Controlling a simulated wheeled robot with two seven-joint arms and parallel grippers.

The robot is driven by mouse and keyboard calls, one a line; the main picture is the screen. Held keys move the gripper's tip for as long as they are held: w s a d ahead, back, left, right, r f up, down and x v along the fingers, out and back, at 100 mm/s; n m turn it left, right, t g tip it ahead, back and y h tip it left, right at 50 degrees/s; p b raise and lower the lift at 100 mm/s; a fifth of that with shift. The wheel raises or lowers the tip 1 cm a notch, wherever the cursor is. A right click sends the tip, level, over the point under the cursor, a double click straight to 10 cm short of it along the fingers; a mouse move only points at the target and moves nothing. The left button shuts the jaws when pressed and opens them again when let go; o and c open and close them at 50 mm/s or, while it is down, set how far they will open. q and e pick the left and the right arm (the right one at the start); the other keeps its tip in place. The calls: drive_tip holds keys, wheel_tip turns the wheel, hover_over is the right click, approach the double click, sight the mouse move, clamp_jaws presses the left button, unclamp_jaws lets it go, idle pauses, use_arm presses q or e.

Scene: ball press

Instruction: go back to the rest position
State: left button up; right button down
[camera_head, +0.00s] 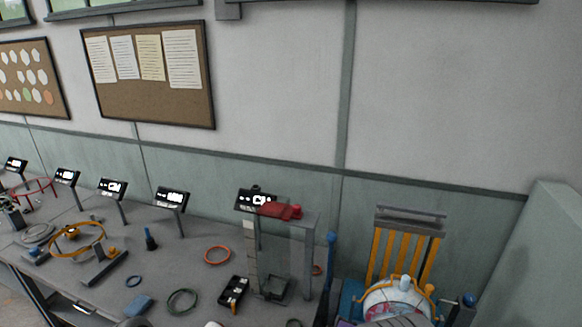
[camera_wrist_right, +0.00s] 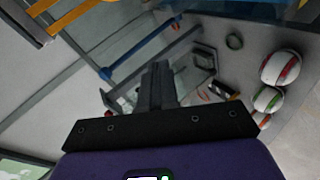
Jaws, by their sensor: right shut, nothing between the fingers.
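My right gripper (camera_wrist_right: 158,75) shows in the right wrist view as a dark pair of fingers, shut with nothing between them. It points toward the frame of the press and the table, with the press upside down behind it. How far the fingertips are from the press I cannot tell. In the head view the press (camera_head: 297,214) stands on the table as a grey frame with a red part on top. My left gripper is not in view, and the right one does not show clearly in the head view.
Striped white balls (camera_wrist_right: 281,68) lie on the table in the right wrist view. A rig with orange bars (camera_head: 405,252) and a patterned white dome (camera_head: 396,300) stands right of the press. Rings, such as an orange one (camera_head: 218,247), and small signs (camera_head: 171,197) occupy the table's left.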

drive_tip(key=s+f+m+g+y+b, duration=0.15)
drive_tip(key=s+f+m+g, duration=0.25)
drive_tip(key=s+f, duration=0.5)
drive_tip(key=s+f+m+g+y+b, duration=0.1)
drive_tip(key=s+f+m+g+b, duration=0.2)
drive_tip(key=s+f, duration=0.65)
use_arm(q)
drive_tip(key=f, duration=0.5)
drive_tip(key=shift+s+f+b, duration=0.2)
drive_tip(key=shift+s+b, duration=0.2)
use_arm(e)
drive_tip(key=s+a+f+m+g+y, duration=0.3)
drive_tip(key=s+f+m, duration=0.4)
drive_tip(key=s, duration=0.3)
drive_tip(key=shift+a+m+g, duration=0.65)
drive_tip(key=shift+m+g, duration=0.05)
